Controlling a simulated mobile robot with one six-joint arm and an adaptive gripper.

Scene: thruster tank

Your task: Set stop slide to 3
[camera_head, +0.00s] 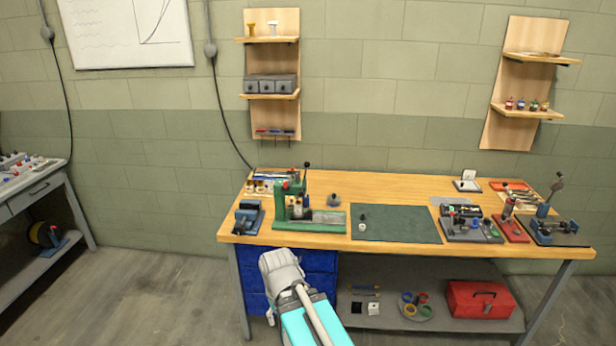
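No part that I can surely name as the stop slide, and no number 3 or scale, is readable at this distance. A green bench machine (296,205) with a dark-knobbed lever stands on the left half of the wooden workbench (390,186). A long grey metal part (328,217) lies along its green base; whether it is a slide cannot be told. My arm rises from the bottom of the view in front of the bench, below its front edge. Its gripper cannot be made out.
A blue vise (248,217) stands left of the machine and a dark green mat (395,224) right of it. Grey and red fixtures (470,229) and a lever press (555,229) fill the right end. A red toolbox (478,300) sits on the lower shelf. Floor at left is clear.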

